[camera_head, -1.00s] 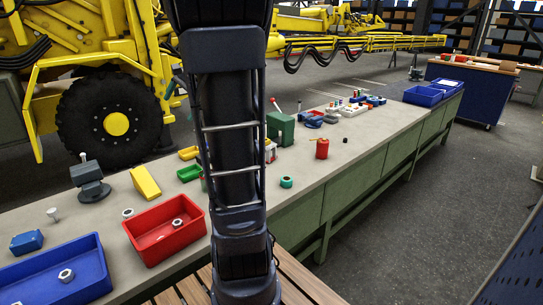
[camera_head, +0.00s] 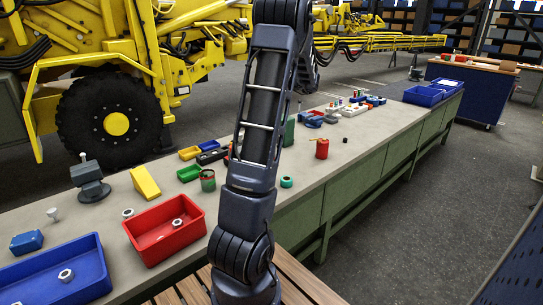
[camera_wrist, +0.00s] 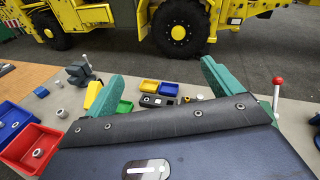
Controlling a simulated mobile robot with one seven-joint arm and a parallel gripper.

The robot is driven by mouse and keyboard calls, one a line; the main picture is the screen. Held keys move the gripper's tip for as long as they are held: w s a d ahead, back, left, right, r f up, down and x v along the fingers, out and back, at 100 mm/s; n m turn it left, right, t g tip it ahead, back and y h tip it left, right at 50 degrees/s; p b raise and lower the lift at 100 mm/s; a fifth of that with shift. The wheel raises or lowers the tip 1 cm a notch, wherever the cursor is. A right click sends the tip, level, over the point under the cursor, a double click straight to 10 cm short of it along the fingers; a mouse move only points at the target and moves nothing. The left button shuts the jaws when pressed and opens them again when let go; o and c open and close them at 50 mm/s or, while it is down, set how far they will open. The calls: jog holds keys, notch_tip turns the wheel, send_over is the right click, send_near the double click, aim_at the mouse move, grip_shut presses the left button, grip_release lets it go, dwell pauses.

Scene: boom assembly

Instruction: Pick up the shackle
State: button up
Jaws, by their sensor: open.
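My gripper (camera_wrist: 162,69) shows in the wrist view with its two green fingers wide apart and nothing between them. It is raised above the bench (camera_head: 341,159). In the head view my arm stands upright over the bench, and the gripper is not visible there. I cannot make out a shackle for certain in either view.
A red bin (camera_head: 164,236) and blue bin (camera_head: 59,279) hold nuts. A vise (camera_head: 89,182), yellow wedge (camera_head: 145,182), yellow bin (camera_head: 189,153), green bin (camera_head: 188,173) and red can (camera_head: 322,148) stand on the bench. The right front of the bench is mostly clear.

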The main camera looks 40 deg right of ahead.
jog(key=s+d+f+m+t+h, duration=0.1)
jog(key=s+d+m+t+h, duration=0.2)
jog(key=d, duration=0.6)
jog(key=shift+g+y, duration=0.5)
jog(key=f, duration=3.7)
jog(key=shift+s+a+f, duration=0.2)
jog(key=shift+a+f, duration=0.05)
jog(key=shift+f, duration=0.15)
jog(key=w, duration=0.5)
jog(key=shift+w+a, duration=0.15)
jog(key=shift+a, duration=0.25)
jog(key=shift+w+a, duration=0.1)
jog(key=shift+w, duration=2.6)
jog(key=c, duration=1.5)
jog(key=shift+r, duration=0.1)
